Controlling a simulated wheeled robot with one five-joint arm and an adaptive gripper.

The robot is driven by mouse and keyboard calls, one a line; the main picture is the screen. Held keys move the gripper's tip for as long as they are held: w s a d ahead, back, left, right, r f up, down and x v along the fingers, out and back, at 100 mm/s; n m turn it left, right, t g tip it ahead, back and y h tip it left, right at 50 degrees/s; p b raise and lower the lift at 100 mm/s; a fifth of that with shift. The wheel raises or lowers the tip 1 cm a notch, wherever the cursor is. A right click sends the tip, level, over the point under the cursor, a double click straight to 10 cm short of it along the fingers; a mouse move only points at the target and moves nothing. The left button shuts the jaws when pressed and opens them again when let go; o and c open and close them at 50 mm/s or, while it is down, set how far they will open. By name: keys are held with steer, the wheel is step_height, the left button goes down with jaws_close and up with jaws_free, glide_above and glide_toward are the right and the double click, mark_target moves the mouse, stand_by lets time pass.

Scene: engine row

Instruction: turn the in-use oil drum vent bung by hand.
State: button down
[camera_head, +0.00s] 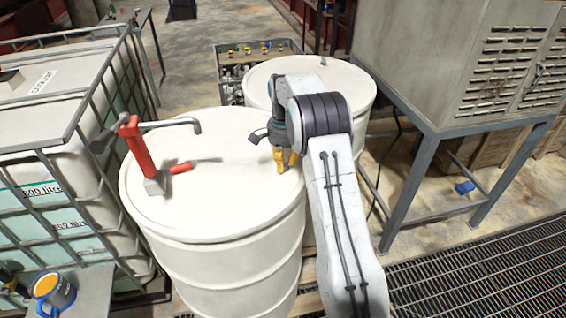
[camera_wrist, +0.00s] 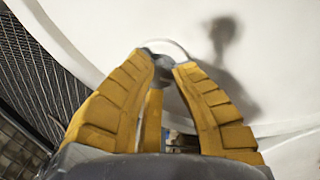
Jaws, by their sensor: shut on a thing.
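The front white drum (camera_head: 215,205) carries a red hand pump (camera_head: 133,148) with a grey spout, so it looks like the in-use oil drum. My gripper (camera_head: 281,168) reaches down to the drum top near its right rim, its yellow fingers pointing down. In the wrist view my gripper (camera_wrist: 164,62) has its fingertips closed around a small dark grey bung (camera_wrist: 160,61) on the white drum top (camera_wrist: 270,50). The bung is mostly covered by the fingers there and hidden in the head view.
A second white drum (camera_head: 262,84) stands behind, partly behind my arm. A caged white tank (camera_head: 75,150) is close on the left. A grey cabinet on a metal stand (camera_head: 425,165) is on the right.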

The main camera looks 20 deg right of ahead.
steer(key=shift+w+d+r, duration=0.15)
steer(key=shift+d+r, duration=0.05)
steer(key=shift+r, duration=0.05)
steer(key=c, duration=1.5)
jaws_free()
steer(key=shift+c, duration=0.2)
steer(key=o, duration=0.3)
steer(key=shift+d+f, duration=0.1)
steer(key=shift+d, duration=0.05)
steer(key=shift+o, duration=1.1)
steer(key=shift+f, duration=0.1)
step_height(320, 180, up, 12)
steer(key=shift+o, duration=0.2)
